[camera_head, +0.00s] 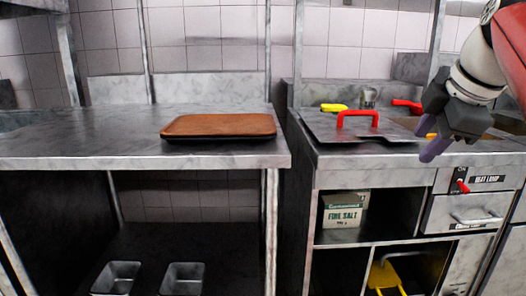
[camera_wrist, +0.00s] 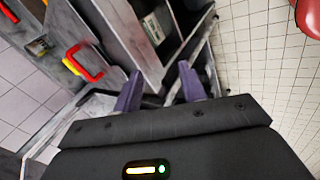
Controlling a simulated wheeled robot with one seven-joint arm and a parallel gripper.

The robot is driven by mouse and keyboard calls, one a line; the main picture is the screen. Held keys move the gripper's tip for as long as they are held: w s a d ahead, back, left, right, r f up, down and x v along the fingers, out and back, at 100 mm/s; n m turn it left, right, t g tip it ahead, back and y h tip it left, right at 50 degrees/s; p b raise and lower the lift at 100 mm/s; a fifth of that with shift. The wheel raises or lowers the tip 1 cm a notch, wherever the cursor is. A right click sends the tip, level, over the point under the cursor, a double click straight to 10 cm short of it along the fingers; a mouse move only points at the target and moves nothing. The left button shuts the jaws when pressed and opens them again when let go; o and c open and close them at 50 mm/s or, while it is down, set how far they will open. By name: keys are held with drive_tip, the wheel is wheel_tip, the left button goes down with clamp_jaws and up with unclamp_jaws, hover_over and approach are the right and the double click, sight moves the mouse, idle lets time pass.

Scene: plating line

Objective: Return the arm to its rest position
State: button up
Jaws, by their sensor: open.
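My gripper (camera_head: 436,145) is at the right of the head view, in front of and above the right-hand counter. It is dark with purple fingertips. In the wrist view my gripper (camera_wrist: 160,88) shows its two purple fingers spread apart with nothing between them. It appears clear of the counter and holds nothing. My arm comes in from the upper right of the head view.
A brown tray (camera_head: 220,125) lies on the left steel table (camera_head: 80,135). A red-handled lid (camera_head: 345,128) is on the right counter. Below are a salt box (camera_head: 345,209), a yellow item (camera_head: 384,278), a drawer (camera_head: 470,212) and two metal bins (camera_head: 117,277).

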drive_tip(key=s+a+f+m, duration=0.4)
drive_tip(key=s+f+m, duration=0.1)
drive_tip(key=f, duration=0.5)
drive_tip(key=s+a+f+m, duration=0.4)
drive_tip(key=s+f+m, duration=0.1)
drive_tip(key=f, duration=0.4)
drive_tip(key=s+a+f+m+g, duration=0.1)
drive_tip(key=s+a+f+m, duration=0.3)
drive_tip(key=f, duration=0.6)
drive_tip(key=shift+s+a+f+m, duration=0.15)
drive_tip(key=shift+s+f+m, duration=0.25)
drive_tip(key=shift+m, duration=0.5)
drive_tip(key=shift+c, duration=0.5)
